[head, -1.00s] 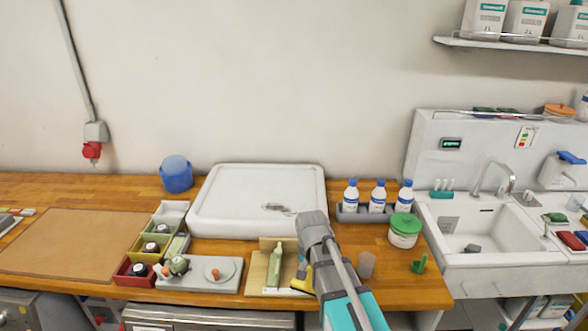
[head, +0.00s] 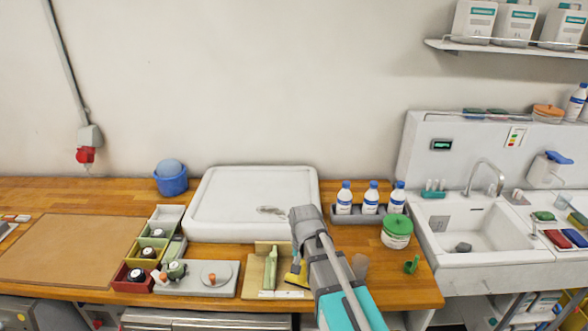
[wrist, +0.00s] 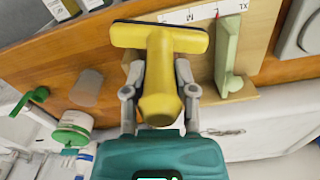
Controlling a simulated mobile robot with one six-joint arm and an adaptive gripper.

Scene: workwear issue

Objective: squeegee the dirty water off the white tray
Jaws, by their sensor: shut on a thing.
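The white tray (head: 240,200) lies on the wooden worktop, with a small greyish patch of dirty water (head: 272,210) near its right side. My gripper (wrist: 160,90) is shut on the yellow handle of the squeegee (wrist: 160,42), whose wide head points away from my gripper in the wrist view. In the head view the squeegee (head: 297,274) is mostly hidden behind my arm, and a bit of yellow shows near the wooden stand at the front of the worktop. I cannot tell whether the squeegee touches the stand.
A wooden stand (head: 256,281) with a green upright piece (head: 270,268) is left of my gripper. Several bottles stand in a grey rack (head: 357,217) right of the tray, near a green-lidded jar (head: 397,231). A blue bucket (head: 171,184) stands left of the tray.

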